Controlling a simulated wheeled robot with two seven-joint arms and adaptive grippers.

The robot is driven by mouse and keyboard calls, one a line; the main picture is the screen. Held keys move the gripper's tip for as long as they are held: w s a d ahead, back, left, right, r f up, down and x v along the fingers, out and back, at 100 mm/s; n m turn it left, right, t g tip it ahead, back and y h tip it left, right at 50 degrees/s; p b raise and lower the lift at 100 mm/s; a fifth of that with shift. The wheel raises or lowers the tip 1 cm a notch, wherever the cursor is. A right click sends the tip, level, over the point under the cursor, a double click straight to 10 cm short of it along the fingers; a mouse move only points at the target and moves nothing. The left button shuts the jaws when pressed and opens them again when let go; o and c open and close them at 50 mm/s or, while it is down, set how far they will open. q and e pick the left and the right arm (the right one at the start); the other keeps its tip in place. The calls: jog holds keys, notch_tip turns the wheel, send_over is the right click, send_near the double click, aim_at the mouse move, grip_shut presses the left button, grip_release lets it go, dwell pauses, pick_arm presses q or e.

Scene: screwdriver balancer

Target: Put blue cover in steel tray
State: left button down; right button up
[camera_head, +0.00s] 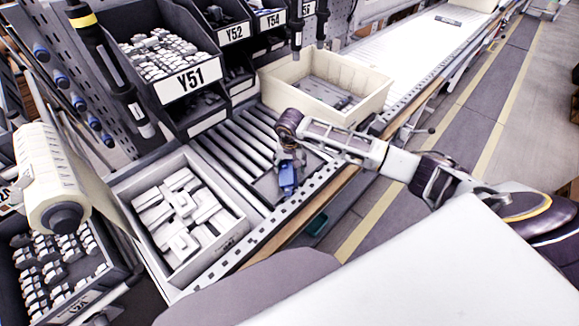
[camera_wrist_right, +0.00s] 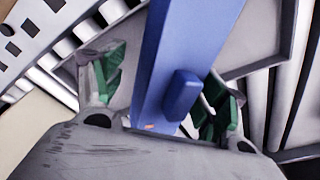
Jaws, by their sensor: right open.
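The blue cover (camera_head: 288,177) shows just below my right gripper (camera_head: 290,157), over a flat grey steel tray (camera_head: 264,187) on the roller conveyor. In the right wrist view, the blue cover (camera_wrist_right: 188,45) is long, with a small raised block on one face. It stands between the two green-padded fingers of the right gripper (camera_wrist_right: 160,92), which are open with gaps beside the cover. The tray's rim (camera_wrist_right: 262,60) shows behind it. I cannot tell whether the cover touches the tray floor. My left gripper is not in view.
A grey box of white parts (camera_head: 185,222) stands left of the tray. A cream bin (camera_head: 375,97) with dark grey pieces stands behind it. Dark shelf bins (camera_head: 190,80) rise at the back left, and a cream cylinder (camera_head: 48,175) hangs at the left. Bare rollers (camera_head: 225,160) lie beside the tray.

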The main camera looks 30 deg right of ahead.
aim_at(290, 166)
jog(key=r, duration=0.3)
jog(key=s+r, duration=0.1)
jog(key=r, duration=0.6)
jog(key=shift+s+a+r, duration=0.3)
jog(key=shift+a+r, duration=0.1)
dwell(0.8)
